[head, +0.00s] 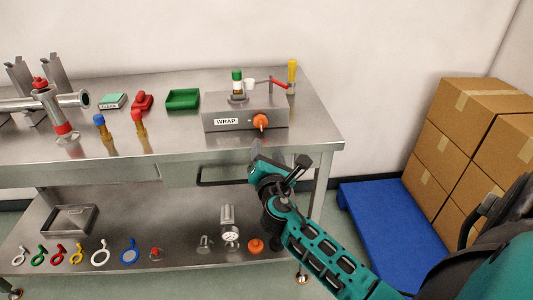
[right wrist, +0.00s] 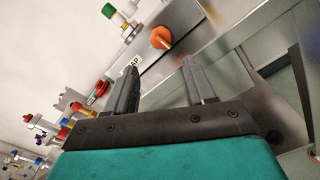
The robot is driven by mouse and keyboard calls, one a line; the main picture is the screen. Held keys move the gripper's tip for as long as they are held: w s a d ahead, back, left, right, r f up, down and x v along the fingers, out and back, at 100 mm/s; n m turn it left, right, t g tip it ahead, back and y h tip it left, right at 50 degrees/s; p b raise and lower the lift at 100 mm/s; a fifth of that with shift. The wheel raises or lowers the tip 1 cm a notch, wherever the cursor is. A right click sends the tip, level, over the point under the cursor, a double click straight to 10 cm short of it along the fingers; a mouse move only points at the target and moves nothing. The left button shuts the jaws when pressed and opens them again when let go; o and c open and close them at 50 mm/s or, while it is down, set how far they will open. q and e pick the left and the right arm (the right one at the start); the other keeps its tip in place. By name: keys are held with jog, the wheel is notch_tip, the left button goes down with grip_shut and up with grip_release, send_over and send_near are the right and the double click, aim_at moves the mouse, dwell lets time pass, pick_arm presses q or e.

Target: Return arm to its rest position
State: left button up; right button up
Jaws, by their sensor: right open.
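My right arm (head: 325,258) is teal and black and comes in from the lower right in the head view. Its gripper (head: 270,160) is in front of the table's front edge, below the steel box labelled WRAP (head: 240,118). In the right wrist view the two fingers of the right gripper (right wrist: 163,85) are spread apart with nothing between them. The orange knob (head: 260,121) on the box is beyond the fingertips and apart from them. It also shows in the right wrist view (right wrist: 161,37). My left gripper is not in view.
The steel table (head: 185,133) carries a green tray (head: 183,99), a red valve (head: 139,105) and a pipe assembly (head: 55,108). Its lower shelf (head: 180,220) holds rings and a gauge (head: 230,237). Boxes (head: 455,130) stand on a blue pallet (head: 375,225) at right.

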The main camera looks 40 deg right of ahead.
dwell(0.5)
jog(key=s+a+f+m+g+y, duration=0.2)
jog(key=s+a+f+m+y, duration=0.45)
jog(key=f, duration=0.55)
jog(key=s+a+f+m+g+y, duration=0.2)
jog(key=s+a+f+m+y, duration=0.2)
jog(key=s+a+m, duration=0.7)
notch_tip(320, 180, down, 2)
jog(key=s+m, duration=0.2)
jog(key=m, duration=0.1)
jog(key=shift+s+g+y, duration=0.2)
jog(key=shift+g+y, duration=0.15)
jog(key=shift+g, duration=0.05)
jog(key=shift+c, duration=0.4)
